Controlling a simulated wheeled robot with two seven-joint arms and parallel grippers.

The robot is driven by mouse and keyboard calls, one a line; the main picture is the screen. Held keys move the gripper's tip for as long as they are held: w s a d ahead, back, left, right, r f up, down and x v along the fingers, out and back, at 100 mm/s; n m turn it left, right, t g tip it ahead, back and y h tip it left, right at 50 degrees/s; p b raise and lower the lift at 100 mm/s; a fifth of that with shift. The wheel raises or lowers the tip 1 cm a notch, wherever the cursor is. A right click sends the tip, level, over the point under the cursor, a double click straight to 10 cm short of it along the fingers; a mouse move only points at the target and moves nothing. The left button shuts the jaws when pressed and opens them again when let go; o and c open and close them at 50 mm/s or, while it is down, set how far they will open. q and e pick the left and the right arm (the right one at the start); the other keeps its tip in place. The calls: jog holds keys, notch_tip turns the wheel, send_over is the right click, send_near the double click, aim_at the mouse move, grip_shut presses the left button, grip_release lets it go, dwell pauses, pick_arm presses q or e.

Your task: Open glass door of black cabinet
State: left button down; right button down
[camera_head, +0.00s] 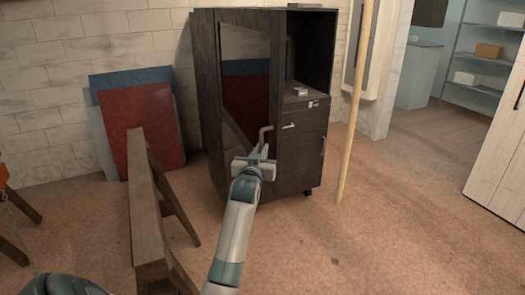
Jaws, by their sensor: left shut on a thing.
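The black cabinet (302,150) stands against the brick wall in the middle of the view. Its glass door (246,75) is on the left part of the front and reflects the red and blue boards. The door looks closed, or nearly so; a small gap cannot be told. My left gripper (262,152) is at the lower part of the door's right edge, shut on the door handle (267,130), a small bent metal bar. The fingers partly hide the handle's lower end. My right gripper is not in view.
A wooden sawhorse (150,205) stands to the left, close to my arm. Red (142,125) and blue boards lean on the wall behind it. A thin pole (357,100) stands right of the cabinet. The floor (400,220) at the right is clear.

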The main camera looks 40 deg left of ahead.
pick_arm(q)
jog(key=shift+s+a+r, duration=0.25)
jog(key=shift+a+r, duration=0.05)
jog(key=shift+w, duration=0.1)
jog(key=c, duration=2.1)
grip_release()
jog(key=shift+f, duration=0.25)
jog(key=shift+d, duration=0.1)
